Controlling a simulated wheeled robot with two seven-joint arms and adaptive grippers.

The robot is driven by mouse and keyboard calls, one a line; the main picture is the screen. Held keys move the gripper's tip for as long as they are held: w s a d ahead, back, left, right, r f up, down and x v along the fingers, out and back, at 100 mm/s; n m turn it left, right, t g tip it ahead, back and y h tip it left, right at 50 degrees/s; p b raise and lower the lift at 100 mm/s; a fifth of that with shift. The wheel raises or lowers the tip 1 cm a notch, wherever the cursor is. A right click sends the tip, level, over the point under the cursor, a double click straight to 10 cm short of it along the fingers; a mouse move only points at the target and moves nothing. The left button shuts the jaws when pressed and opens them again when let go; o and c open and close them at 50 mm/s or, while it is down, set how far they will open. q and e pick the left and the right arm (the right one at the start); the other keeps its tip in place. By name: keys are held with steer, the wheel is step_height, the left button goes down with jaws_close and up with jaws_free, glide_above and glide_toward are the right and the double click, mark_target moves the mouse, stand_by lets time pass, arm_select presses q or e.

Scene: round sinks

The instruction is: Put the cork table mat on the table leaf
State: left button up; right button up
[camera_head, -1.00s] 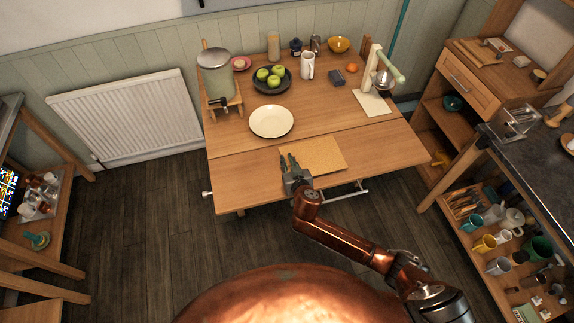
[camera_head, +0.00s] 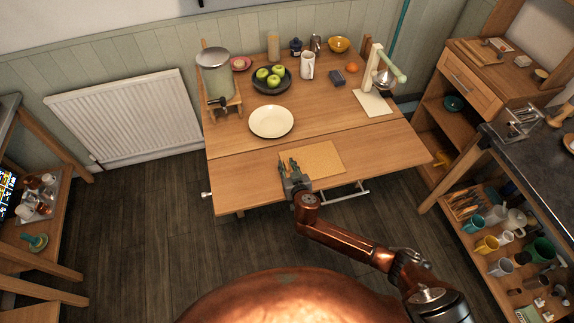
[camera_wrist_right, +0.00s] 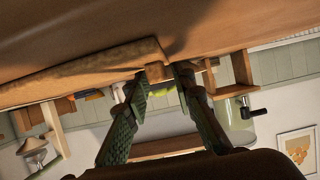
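The cork table mat (camera_head: 322,160) lies on the front leaf of the wooden table (camera_head: 240,180), near the leaf's middle. My right gripper (camera_head: 289,164) is at the mat's left end, with its fingers spread a little apart. In the right wrist view, the two green fingers (camera_wrist_right: 162,78) stand apart, with an end of the mat (camera_wrist_right: 90,68) near their tips. I cannot tell whether either finger touches the mat. My left gripper is not in view.
A white plate (camera_head: 271,121) stands behind the mat, past the leaf's seam. A bowl of green apples (camera_head: 271,79), a drink dispenser (camera_head: 214,80) and a white jug (camera_head: 307,65) stand farther back. The leaf is bare on both sides of the mat.

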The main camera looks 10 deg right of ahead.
steer(key=shift+o, duration=0.5)
steer(key=shift+r, duration=0.25)
steer(key=p+v, duration=0.2)
steer(key=v, duration=1)
steer(key=shift+f, duration=0.15)
